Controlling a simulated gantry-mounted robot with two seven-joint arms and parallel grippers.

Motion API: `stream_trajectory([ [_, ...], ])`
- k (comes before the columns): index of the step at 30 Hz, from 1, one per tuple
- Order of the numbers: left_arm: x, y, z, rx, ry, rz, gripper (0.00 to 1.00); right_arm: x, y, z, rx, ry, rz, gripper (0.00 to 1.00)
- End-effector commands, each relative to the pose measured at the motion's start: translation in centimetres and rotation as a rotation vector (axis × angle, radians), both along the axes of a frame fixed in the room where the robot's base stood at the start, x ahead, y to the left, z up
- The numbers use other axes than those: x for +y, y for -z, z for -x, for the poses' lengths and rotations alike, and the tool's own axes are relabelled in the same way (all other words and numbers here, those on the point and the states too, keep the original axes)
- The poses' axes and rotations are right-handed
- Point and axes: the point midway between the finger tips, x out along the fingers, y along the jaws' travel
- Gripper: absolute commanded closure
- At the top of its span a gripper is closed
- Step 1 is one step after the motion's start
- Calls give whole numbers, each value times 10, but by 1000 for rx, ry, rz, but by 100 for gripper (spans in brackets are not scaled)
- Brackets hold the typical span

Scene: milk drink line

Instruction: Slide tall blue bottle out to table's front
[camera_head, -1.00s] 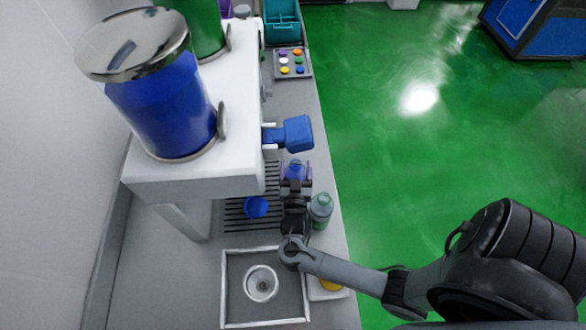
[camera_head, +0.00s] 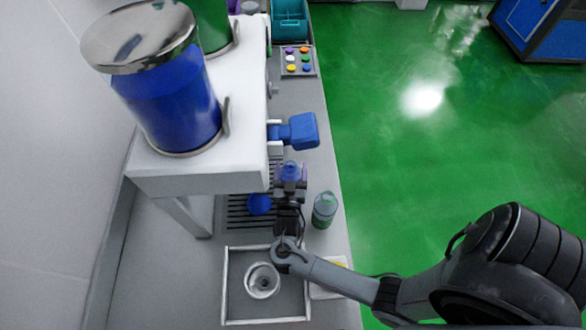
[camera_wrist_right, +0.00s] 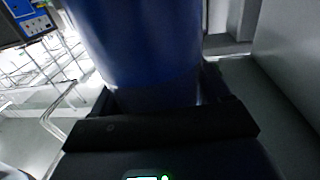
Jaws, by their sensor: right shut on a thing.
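The tall blue bottle (camera_head: 291,169) stands at the right part of the slatted grate, below the blue tap of the dispenser. In the head view only its upper part shows; my gripper and wrist hide the rest. My right gripper (camera_head: 290,184) is shut on it from the front side of the table. In the right wrist view the blue bottle (camera_wrist_right: 150,50) fills the space between the dark fingers (camera_wrist_right: 160,105) and looks roughly upright. My left gripper is not in view.
A blue round object (camera_head: 259,204) sits on the grate (camera_head: 236,212). A green-grey bottle (camera_head: 324,210) stands right of my wrist near the table edge. A blue tap (camera_head: 297,131) overhangs behind. A framed basin (camera_head: 238,300) lies in front.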

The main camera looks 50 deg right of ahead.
Motion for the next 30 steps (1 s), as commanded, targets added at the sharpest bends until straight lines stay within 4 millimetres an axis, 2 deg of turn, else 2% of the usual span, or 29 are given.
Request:
stream_trajectory([
  [5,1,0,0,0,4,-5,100,0,-1,0,-3,1,2,78],
  [6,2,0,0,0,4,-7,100,0,-1,0,-3,1,2,18],
  [9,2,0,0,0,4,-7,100,0,-1,0,-3,1,2,3],
  [10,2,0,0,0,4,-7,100,0,-1,0,-2,1,1,0],
  [20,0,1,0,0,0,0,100,4,0,4,-1,0,0,0],
  [30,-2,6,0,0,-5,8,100,40,1,32,-1,1,-2,0],
])
